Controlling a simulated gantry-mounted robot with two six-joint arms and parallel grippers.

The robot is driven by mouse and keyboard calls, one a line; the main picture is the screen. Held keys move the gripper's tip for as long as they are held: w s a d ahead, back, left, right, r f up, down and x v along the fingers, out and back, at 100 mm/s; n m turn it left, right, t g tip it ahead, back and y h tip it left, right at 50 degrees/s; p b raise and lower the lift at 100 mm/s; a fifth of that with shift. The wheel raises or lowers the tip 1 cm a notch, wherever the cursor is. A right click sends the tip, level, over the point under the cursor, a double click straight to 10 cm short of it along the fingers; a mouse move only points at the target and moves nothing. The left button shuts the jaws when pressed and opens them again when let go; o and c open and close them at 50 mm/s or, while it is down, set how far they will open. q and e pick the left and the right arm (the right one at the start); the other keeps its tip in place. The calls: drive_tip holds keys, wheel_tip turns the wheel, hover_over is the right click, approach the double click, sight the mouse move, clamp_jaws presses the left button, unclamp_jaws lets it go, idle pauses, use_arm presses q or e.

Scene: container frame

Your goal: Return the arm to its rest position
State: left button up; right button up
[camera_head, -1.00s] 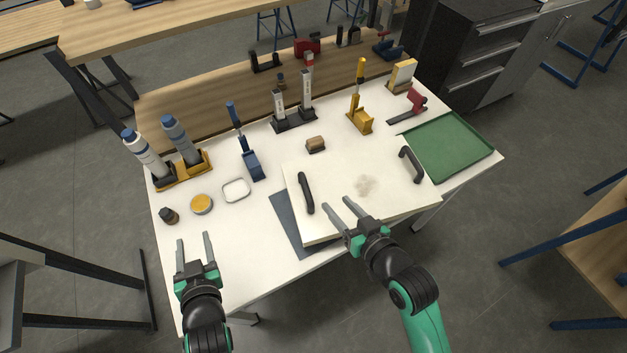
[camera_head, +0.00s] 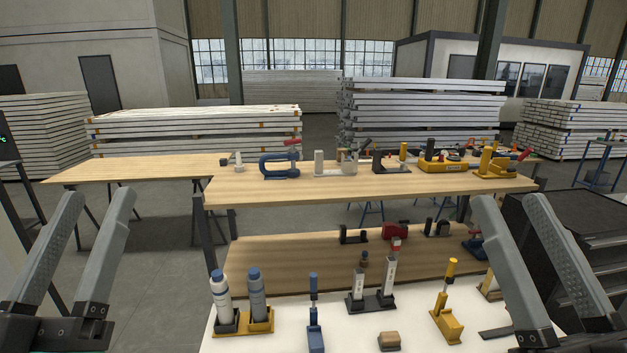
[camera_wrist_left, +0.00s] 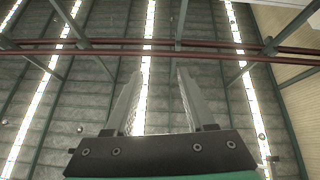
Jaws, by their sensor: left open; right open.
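My left gripper (camera_head: 98,218) is raised at the left edge of the head view, its two grey fingers pointing up and spread apart with nothing between them. It also shows in the left wrist view (camera_wrist_left: 158,85), open and empty against the hall's ceiling. My right gripper (camera_head: 508,205) is raised at the right side of the head view, also open and empty with its fingers up. Both grippers are close to the head camera and show large in front of the table. The arm links below them are mostly out of view.
Wooden benches (camera_head: 330,190) with tools stand behind. Stacked panels (camera_head: 190,135) lie further back.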

use_arm(q)
drive_tip(key=s+d+r+m+t+h+p, duration=0.2)
drive_tip(key=s+r+m+t+h+p, duration=0.15)
drive_tip(key=s+r, duration=0.5)
use_arm(e)
drive_tip(key=s+r+t, duration=0.3)
drive_tip(key=s+r, duration=0.3)
drive_tip(key=r, duration=0.4)
use_arm(q)
wheel_tip(320, 180, up, 29)
drive_tip(key=w+g+p, duration=0.1)
drive_tip(key=p, duration=2.6)
drive_tip(key=shift+w+f+n+p, duration=0.15)
drive_tip(key=shift+w+n+p, duration=0.1)
drive_tip(key=shift+n+p, duration=0.1)
use_arm(e)
wheel_tip(320, 180, up, 27)
drive_tip(key=shift+w+d+g+h, duration=0.3)
drive_tip(key=shift+w+d, duration=0.05)
drive_tip(key=shift+d, duration=0.05)
drive_tip(key=shift+f, duration=0.1)
